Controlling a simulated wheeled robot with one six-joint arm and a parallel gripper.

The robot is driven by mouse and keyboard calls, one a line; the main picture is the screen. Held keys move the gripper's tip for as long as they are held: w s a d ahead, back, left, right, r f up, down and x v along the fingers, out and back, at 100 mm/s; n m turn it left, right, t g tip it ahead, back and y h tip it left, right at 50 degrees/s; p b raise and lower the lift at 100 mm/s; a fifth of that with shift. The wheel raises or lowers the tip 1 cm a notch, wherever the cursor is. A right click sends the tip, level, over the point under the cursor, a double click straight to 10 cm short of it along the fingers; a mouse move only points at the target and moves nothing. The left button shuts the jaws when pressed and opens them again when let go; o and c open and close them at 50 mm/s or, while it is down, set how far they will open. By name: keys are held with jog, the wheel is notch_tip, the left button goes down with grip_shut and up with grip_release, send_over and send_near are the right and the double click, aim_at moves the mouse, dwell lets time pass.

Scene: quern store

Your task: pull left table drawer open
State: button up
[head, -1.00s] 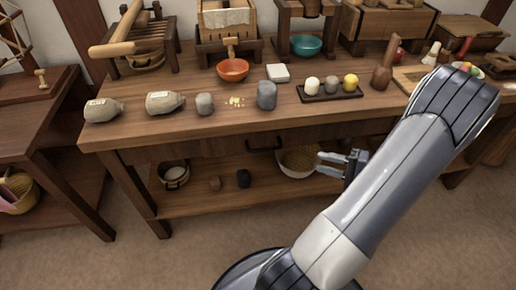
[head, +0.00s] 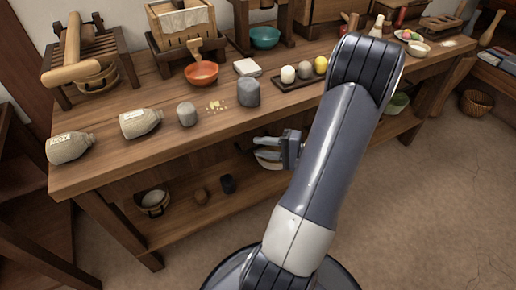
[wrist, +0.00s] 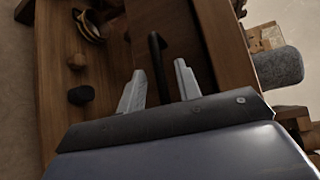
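The drawer front (wrist: 183,38) shows in the wrist view as a dark brown wood panel, turned on its side. Its black bar handle (wrist: 155,45) runs down between the two pale fingers of my gripper (wrist: 159,67). The gripper is open, with a gap on each side of the handle. In the head view, my gripper (head: 267,150) is just below the front edge of the wooden table (head: 160,165), and the handle is hard to make out behind it. The drawer looks shut.
A lower shelf (head: 180,218) holds a small pot (head: 153,202) and two dark lumps. On the tabletop are sacks (head: 140,122), stones, an orange bowl (head: 201,74) and a dark tray (head: 300,80). Open floor lies to the right.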

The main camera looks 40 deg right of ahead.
jog(key=shift+x, duration=0.95)
grip_shut()
